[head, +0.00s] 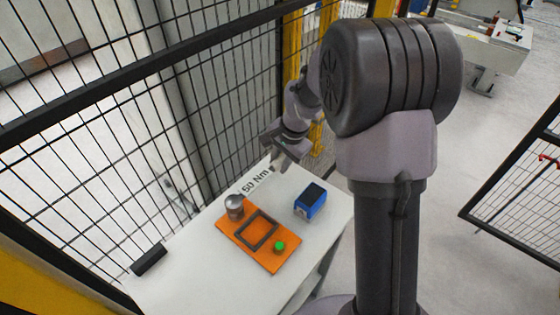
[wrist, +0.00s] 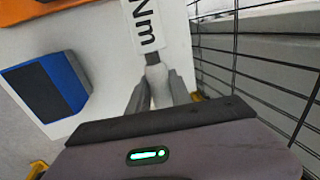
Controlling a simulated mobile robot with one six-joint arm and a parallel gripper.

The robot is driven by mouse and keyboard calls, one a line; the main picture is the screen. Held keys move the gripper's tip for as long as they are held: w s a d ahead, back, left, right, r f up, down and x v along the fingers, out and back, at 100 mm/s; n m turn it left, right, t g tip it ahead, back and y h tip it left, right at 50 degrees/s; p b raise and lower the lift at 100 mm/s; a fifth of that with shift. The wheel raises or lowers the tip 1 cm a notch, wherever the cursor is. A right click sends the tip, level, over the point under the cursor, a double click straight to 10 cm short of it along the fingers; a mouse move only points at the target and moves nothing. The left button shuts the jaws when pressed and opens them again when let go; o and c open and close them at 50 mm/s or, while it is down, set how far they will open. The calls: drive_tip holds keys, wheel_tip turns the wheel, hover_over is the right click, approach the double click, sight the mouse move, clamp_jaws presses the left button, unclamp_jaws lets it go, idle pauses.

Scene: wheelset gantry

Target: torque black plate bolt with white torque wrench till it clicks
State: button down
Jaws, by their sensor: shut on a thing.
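My gripper (head: 285,160) is at the back edge of the white table, shut on the white torque wrench (head: 257,181) marked "50 Nm". In the wrist view the fingers (wrist: 158,95) close around its narrow light handle, and the broad body (wrist: 143,22) points away from me. In the head view the wrench reaches toward a grey cylinder (head: 234,206) at the corner of an orange board (head: 270,263). A black square frame (head: 262,234) lies on that board, next to a green knob (head: 280,246). I cannot make out the bolt or whether the wrench touches anything.
A blue box (head: 310,201) with a dark top stands right of the board; it shows left of my fingers in the wrist view (wrist: 48,88). A black block (head: 149,260) lies at the table's left edge. Wire fencing (head: 215,95) runs close behind the table (head: 190,270).

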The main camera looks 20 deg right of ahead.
drive_tip(key=shift+s+d+m+b, duration=0.15)
drive_tip(key=shift+s+d+m, duration=0.25)
drive_tip(key=shift+s, duration=0.2)
drive_tip(key=shift+s+d+m+b, duration=0.15)
drive_tip(key=shift+s+d+m, duration=0.1)
drive_tip(key=shift+s+m, duration=0.3)
drive_tip(key=shift+s+d+m, duration=0.15)
drive_tip(key=shift+s+m, duration=0.1)
drive_tip(key=shift+s, duration=0.2)
drive_tip(key=shift+w+a, duration=0.2)
drive_tip(key=shift+w, duration=0.3)
drive_tip(key=shift+n, duration=0.4)
drive_tip(key=shift+r+p, duration=2)
drive_tip(key=shift+r, duration=0.55)
